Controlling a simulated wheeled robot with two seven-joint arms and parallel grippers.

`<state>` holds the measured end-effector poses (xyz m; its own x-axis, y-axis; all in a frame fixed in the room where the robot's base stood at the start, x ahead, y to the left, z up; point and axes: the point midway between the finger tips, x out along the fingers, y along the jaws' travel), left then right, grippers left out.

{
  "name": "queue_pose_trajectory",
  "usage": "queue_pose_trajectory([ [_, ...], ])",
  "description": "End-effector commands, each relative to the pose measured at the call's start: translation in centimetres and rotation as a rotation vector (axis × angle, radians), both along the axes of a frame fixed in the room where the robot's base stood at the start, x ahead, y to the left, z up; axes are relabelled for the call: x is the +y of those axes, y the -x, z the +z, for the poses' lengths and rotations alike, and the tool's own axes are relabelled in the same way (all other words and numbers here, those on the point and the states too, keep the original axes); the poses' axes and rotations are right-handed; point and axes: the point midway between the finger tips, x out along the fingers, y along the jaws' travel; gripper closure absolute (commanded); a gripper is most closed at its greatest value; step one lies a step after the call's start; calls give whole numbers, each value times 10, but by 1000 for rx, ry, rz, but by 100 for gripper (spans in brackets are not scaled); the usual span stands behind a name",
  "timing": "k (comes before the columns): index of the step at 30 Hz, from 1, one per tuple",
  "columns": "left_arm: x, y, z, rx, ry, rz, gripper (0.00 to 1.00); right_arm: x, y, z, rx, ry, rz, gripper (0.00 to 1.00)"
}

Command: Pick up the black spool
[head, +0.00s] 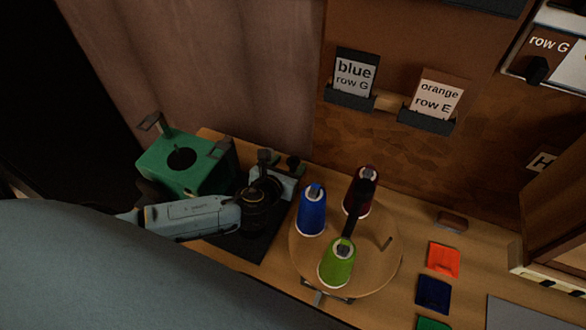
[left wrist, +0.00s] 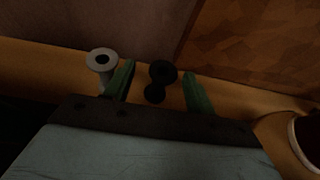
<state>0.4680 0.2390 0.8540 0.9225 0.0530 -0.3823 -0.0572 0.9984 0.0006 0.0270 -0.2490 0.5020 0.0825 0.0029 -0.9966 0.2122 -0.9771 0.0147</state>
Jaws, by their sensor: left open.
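In the left wrist view, a small black spool-like object (left wrist: 160,82) stands on the wooden bench, with a round upper end and a round lower end. My left gripper (left wrist: 159,88) is open, its two green fingers on either side of this object, with visible gaps. I cannot tell how far it is from the fingertips in depth. In the head view, my left gripper (head: 279,162) is at the back of the bench; the dark shapes there are hard to tell apart. My right gripper is not in view.
A grey spool (left wrist: 102,62) stands just left of the left finger. A round wooden turntable (head: 384,270) holds blue (head: 312,212), dark red (head: 358,190) and green (head: 337,264) cones. A green box (head: 172,172) stands left. Coloured squares (head: 443,260) lie right.

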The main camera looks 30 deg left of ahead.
Motion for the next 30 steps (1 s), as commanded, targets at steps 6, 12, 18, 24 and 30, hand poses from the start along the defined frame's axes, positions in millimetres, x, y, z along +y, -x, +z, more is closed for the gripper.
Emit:
queue_pose_trajectory([
  [6, -4, -24, -19, -1, 1, 2, 45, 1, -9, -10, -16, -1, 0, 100],
  [12, -2, -42, -26, -1, 0, 0, 45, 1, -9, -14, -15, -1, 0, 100],
  [18, -2, -44, -26, 0, 1, -1, 45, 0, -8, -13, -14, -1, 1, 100],
  [24, -2, -43, -26, 0, 1, 0, 63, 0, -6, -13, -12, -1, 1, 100],
  [30, -2, -43, -26, 0, 1, 0, 89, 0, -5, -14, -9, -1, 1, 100],
])
